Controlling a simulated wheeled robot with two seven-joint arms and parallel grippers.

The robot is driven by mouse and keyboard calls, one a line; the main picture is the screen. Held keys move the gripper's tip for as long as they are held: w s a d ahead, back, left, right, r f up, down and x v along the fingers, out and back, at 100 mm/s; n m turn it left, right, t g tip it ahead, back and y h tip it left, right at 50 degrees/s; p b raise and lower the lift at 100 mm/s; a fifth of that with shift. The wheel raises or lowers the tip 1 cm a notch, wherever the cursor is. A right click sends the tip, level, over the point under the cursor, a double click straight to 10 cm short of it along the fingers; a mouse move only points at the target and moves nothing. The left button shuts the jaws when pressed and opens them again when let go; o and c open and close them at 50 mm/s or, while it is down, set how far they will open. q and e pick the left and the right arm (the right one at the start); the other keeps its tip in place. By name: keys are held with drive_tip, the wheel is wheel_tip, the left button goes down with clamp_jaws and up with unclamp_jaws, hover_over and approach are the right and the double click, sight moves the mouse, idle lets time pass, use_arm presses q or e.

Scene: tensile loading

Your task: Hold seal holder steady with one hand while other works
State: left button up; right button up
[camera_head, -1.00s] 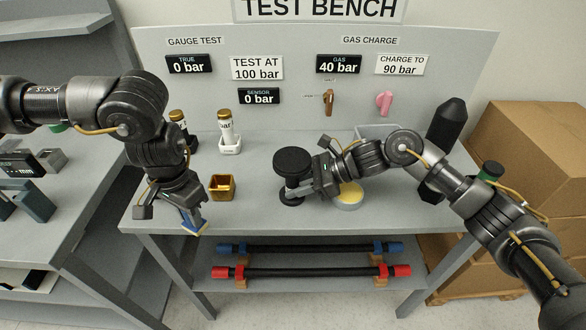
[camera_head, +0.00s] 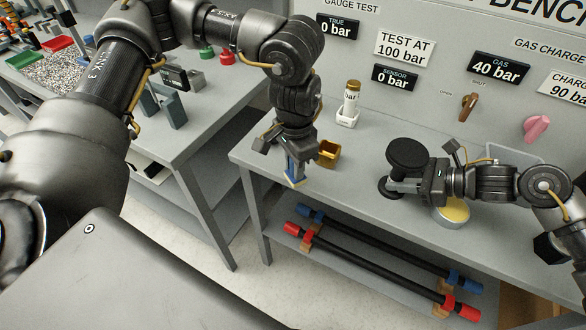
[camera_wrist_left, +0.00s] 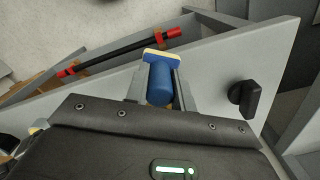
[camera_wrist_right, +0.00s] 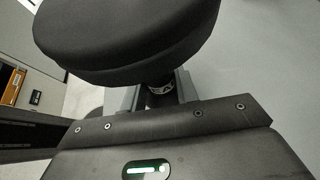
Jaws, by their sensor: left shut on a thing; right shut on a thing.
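My left gripper (camera_head: 293,167) is shut on a blue cylindrical piece with a cream-yellow end plate. It holds the piece near the bench's front edge, left of a small gold box (camera_head: 328,153). In the left wrist view the blue piece (camera_wrist_left: 160,84) sits between both fingers, its yellow plate (camera_wrist_left: 161,56) beyond the tips. My right gripper (camera_head: 396,186) is shut on the neck of a black piece with a wide round top (camera_head: 407,155) and a smaller round base. In the right wrist view the black top (camera_wrist_right: 125,38) hides much of the grip. I cannot tell which piece is the seal holder.
A white gold-capped bottle (camera_head: 351,98) stands in a white holder behind the gold box. A round tin with yellow contents (camera_head: 455,212) sits beside my right gripper. Brown (camera_head: 468,106) and pink (camera_head: 537,127) handles are on the back panel. Black bars with coloured ends (camera_head: 385,262) lie on the shelf below.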

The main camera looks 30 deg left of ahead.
use_arm(q)
drive_tip(key=w+d+r+m, duration=0.7)
drive_tip(key=d+r+m, duration=0.2)
drive_tip(key=m, duration=0.4)
drive_tip(key=w+d+r+m, duration=0.7)
drive_tip(key=d+r+m, duration=0.3)
drive_tip(key=d+m, duration=0.2)
drive_tip(key=shift+m, duration=0.7)
